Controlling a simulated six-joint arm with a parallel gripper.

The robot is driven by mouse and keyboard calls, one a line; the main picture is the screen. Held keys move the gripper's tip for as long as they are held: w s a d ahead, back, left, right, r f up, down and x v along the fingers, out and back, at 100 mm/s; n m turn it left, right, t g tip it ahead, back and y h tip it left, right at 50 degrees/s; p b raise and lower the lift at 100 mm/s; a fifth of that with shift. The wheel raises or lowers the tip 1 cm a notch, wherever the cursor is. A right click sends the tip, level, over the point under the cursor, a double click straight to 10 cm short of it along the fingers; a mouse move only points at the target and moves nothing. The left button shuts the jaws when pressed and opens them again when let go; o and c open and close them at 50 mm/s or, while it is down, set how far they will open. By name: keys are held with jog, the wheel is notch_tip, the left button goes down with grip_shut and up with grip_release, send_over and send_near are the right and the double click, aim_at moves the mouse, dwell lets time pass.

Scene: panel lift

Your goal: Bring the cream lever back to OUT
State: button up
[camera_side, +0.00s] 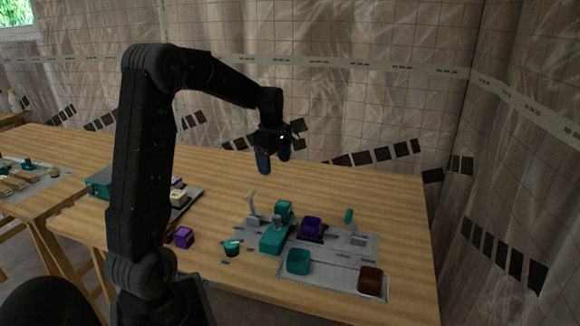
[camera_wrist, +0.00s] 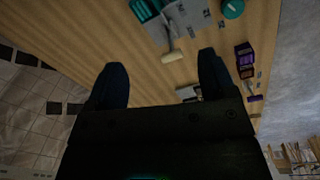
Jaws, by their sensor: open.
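The cream lever (camera_side: 251,205) stands on the left side of the grey panel in the side view, its handle rising up and tilted a little. In the wrist view the cream lever (camera_wrist: 172,56) shows beyond and between the fingertips, with its pale handle end towards me. My gripper (camera_side: 273,162) is open and empty, held above the table over the back left of the panel, clear of the lever. In the wrist view its two dark blue fingers (camera_wrist: 162,75) are wide apart. Any marking for OUT is too small to read.
The grey panel (camera_side: 345,262) also bears a teal block (camera_side: 273,240), a purple bin (camera_side: 311,227), a teal-handled lever (camera_side: 348,216), a teal bin (camera_side: 298,262) and a brown bin (camera_side: 371,280). A purple cube (camera_side: 184,237) and teal cup (camera_side: 233,247) stand left. The wooden table behind the panel is clear.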

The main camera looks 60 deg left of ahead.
jog(key=s+d+r+m+t, duration=0.1)
jog(key=d+r+m, duration=0.2)
jog(key=d+m, duration=0.2)
jog(key=s+d+r+m+t, duration=0.1)
jog(key=d+m, duration=0.4)
jog(key=d, duration=0.6)
jog(key=shift+s+r+y, duration=0.3)
jog(key=shift+s+r, duration=0.45)
jog(key=shift+r, duration=0.4)
jog(key=shift+c, duration=0.2)
